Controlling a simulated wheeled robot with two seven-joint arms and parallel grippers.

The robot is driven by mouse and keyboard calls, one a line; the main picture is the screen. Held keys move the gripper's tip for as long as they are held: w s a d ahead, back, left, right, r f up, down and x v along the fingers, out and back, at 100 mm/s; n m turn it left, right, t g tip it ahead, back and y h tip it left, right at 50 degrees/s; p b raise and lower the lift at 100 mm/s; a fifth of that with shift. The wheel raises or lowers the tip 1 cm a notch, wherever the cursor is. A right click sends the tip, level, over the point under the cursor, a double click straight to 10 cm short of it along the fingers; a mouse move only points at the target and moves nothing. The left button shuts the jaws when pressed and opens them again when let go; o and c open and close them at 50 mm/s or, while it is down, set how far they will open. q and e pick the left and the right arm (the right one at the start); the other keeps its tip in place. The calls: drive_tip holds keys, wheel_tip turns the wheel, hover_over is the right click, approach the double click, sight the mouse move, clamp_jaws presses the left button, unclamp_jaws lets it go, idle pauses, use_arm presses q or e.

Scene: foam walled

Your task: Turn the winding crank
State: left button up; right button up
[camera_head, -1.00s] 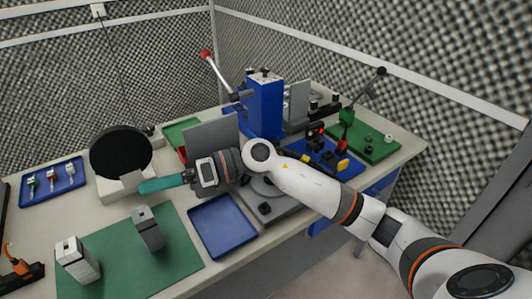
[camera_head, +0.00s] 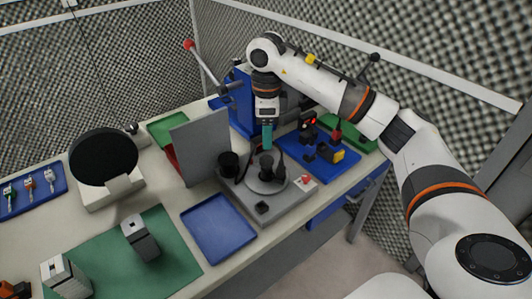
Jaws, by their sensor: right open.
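A grey winding unit (camera_head: 237,199) sits on the bench at the middle. On it are a round grey disc (camera_head: 266,187), an upright dark post or knob (camera_head: 266,167) and a black cylinder (camera_head: 229,163) to the left. I cannot tell for certain which part is the crank handle. My right gripper (camera_head: 267,138) points straight down with teal fingers just above the upright knob. It is open and holds nothing visible; whether the fingertips touch the knob is unclear. My left gripper is not in view.
A grey upright panel (camera_head: 203,148) stands close left of the unit. Behind is a blue press (camera_head: 241,105) with a red-ball lever (camera_head: 189,46). A blue fixture board (camera_head: 300,140) lies right. An empty blue tray (camera_head: 216,228) lies front left.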

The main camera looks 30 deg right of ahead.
sight(267, 159)
wheel_tip(267, 159, down, 8)
drive_tip(key=shift+f+p, duration=0.15)
drive_tip(key=shift+p, duration=0.55)
drive_tip(key=c, duration=1)
drive_tip(key=shift+m, duration=0.5)
